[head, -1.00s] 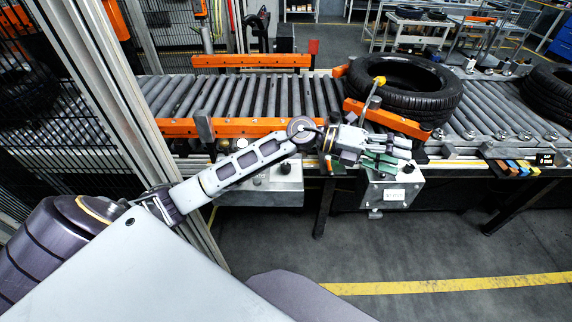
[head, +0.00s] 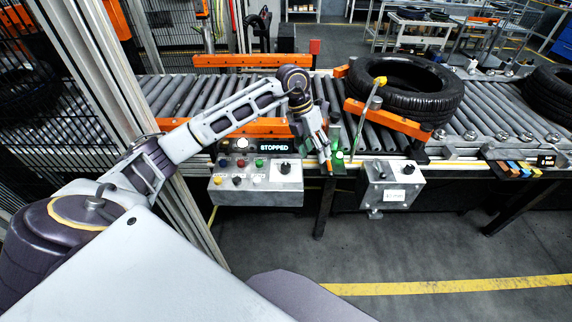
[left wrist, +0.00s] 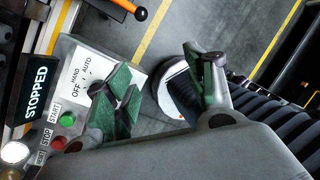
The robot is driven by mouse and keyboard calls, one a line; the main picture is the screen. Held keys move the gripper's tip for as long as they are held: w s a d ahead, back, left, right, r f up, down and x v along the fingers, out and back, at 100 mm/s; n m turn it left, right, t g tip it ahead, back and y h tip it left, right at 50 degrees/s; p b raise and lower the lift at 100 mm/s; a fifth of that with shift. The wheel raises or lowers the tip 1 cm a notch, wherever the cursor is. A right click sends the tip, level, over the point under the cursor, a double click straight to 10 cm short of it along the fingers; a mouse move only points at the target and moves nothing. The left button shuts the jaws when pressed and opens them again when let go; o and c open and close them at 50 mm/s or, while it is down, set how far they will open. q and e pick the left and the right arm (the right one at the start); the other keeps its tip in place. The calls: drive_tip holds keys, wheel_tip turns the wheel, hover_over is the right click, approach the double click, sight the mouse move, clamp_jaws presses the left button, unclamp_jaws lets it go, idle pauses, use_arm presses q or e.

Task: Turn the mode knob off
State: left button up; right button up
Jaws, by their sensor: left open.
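The mode knob (head: 284,168) is a small black knob at the right end of the grey control panel (head: 225,198), below the conveyor. Its pointer direction is too small to read. In the left wrist view its white label (left wrist: 84,72) reads OFF, HAND and AUTO; the knob there is largely hidden behind a green finger pad. My left gripper (head: 334,163) is open and empty, pointing down just right of the panel, apart from the knob in the head view. Its green-padded fingers stand wide apart in the left wrist view (left wrist: 165,93). My right gripper is not in view.
The panel's display (head: 274,147) reads STOPPED, with several coloured buttons left of the knob. A second grey box (head: 391,187) with a black knob hangs to the right. A yellow-topped rod (head: 379,82) and orange rail (head: 395,119) stand near a tyre (head: 405,88).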

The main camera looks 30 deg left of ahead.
sight(286, 165)
use_arm(q)
drive_tip(key=a+r+n+y, duration=0.1)
drive_tip(key=a+r+y, duration=0.1)
drive_tip(key=a, duration=0.8)
drive_tip(key=shift+s+n+g+y, duration=0.2)
drive_tip(key=shift+n+g+y, duration=0.15)
drive_tip(key=shift+y, duration=0.55)
wheel_tip(286, 165, down, 12)
drive_tip(key=shift+r+p, duration=0.25)
drive_tip(key=shift+p, duration=0.6)
drive_tip(key=shift+f, duration=1.05)
